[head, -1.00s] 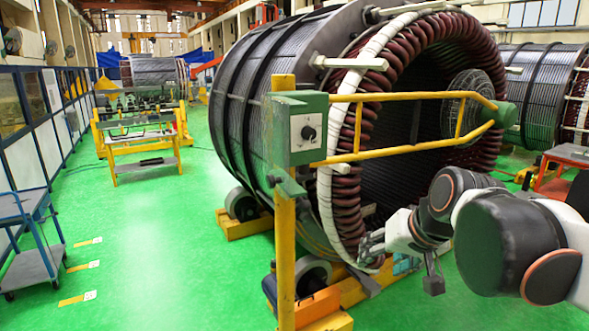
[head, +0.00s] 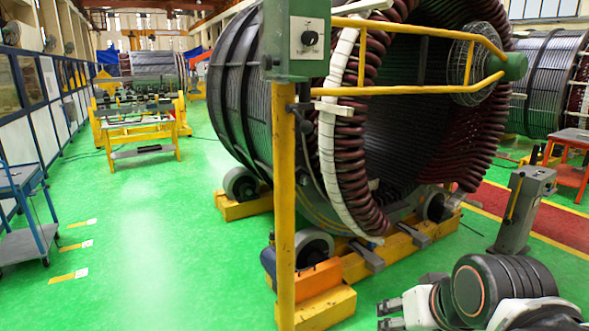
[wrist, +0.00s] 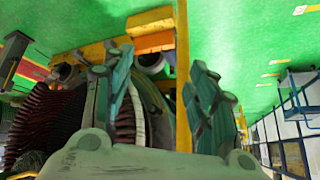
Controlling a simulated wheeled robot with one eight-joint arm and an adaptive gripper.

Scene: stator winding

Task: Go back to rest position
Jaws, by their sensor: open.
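My gripper (head: 387,314) is at the bottom right of the head view, low in front of the stator, with its fingers pointing left. In the wrist view (wrist: 160,75) its two green-tinted fingers stand apart with nothing held between them. The large stator (head: 232,110) has a dark ribbed outside, brown coils and a white-wrapped ring at its near end. It stands clear of the gripper, behind it. The wrist view is upside down and shows its coils (wrist: 48,120) behind the left finger.
A yellow post (head: 285,215) with a grey-green control box (head: 302,40) and a yellow bar stands before the stator. The stator rests on yellow supports (head: 385,257). A grey pedestal (head: 522,210) stands behind my arm. Green floor (head: 150,240) is open on the left.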

